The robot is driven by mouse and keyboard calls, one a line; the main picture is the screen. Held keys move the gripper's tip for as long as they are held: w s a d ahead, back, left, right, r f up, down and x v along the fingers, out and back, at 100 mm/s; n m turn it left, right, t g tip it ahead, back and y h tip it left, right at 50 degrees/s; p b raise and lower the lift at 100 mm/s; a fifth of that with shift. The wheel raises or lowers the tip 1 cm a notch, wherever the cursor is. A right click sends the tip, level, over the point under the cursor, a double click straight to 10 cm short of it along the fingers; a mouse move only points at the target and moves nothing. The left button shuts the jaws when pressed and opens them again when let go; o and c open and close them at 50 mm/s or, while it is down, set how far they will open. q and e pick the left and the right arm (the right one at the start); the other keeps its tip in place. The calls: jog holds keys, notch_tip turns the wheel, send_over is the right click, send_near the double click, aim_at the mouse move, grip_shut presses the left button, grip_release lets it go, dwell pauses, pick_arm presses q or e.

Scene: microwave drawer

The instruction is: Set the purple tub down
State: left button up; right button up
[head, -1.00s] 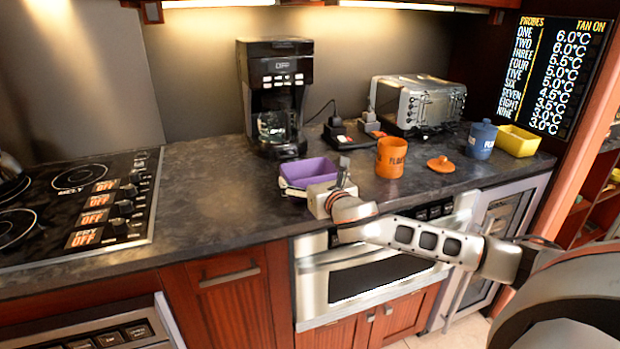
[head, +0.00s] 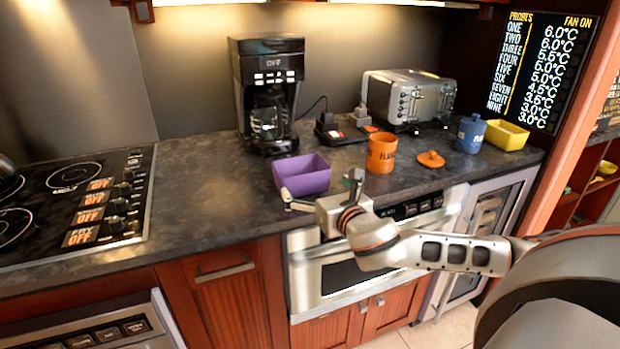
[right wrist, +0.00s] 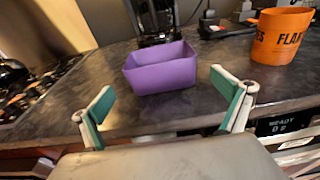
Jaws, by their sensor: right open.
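The purple tub (head: 302,175) stands upright on the dark countertop, in front of the coffee maker. It also shows in the right wrist view (right wrist: 161,72), ahead of the fingers and clear of them. My right gripper (head: 322,192) is open and empty at the counter's front edge, just in front of the tub. In the right wrist view its two green-padded fingers (right wrist: 165,108) are spread wide with bare counter between them. My left gripper is in neither view.
A black coffee maker (head: 267,95) stands behind the tub. To the right are an orange canister (head: 382,153), its orange lid (head: 431,159), a toaster (head: 408,98), a blue canister (head: 471,134) and a yellow tub (head: 506,135). A stovetop (head: 80,200) lies left. The counter (head: 205,195) left of the tub is clear.

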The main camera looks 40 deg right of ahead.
jog(key=shift+v, duration=1.05)
